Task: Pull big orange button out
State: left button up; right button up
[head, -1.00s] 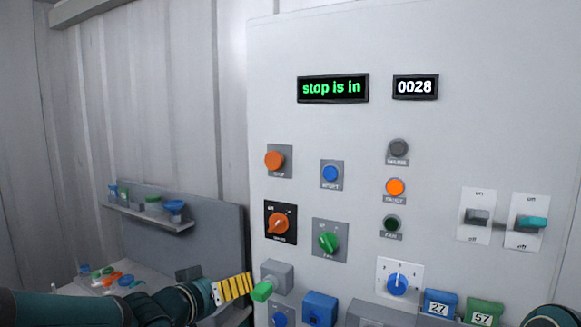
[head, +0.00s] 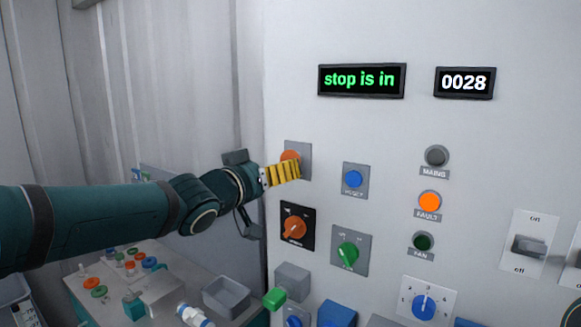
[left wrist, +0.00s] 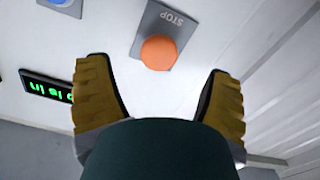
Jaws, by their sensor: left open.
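The big orange button (head: 290,155) sits on a grey plate at the upper left of the panel, partly hidden by my left gripper in the head view. In the left wrist view the orange button (left wrist: 158,52) is whole, with "STOP" on its plate, lying between and beyond the fingertips. My left gripper (head: 296,170) has yellow ribbed fingers and points at the button from the left. In the left wrist view the left gripper (left wrist: 160,75) is open and empty; I cannot tell the exact gap to the button. The right gripper is not in view.
The display (head: 361,80) reads "stop is in" and the counter (head: 465,83) reads 0028. A blue button (head: 353,179) is to the right, an orange-red knob (head: 295,228) below. The orange fault lamp (head: 430,202) is lit. A bench (head: 190,262) with small parts stands lower left.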

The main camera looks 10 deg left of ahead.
pick_arm(q)
jog(key=b+x, duration=0.1)
jog(key=x, duration=0.5)
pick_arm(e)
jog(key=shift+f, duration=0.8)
pick_arm(q)
jog(key=c, duration=1.3)
jog(key=shift+s, duration=0.2)
jog(key=shift+c, duration=0.2)
jog(key=shift+s+a, duration=0.25)
jog(key=shift+s, duration=0.1)
jog(key=o, duration=1.3)
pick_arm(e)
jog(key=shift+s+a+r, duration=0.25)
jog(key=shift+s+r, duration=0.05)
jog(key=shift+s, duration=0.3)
pick_arm(q)
jog(key=shift+o, duration=0.2)
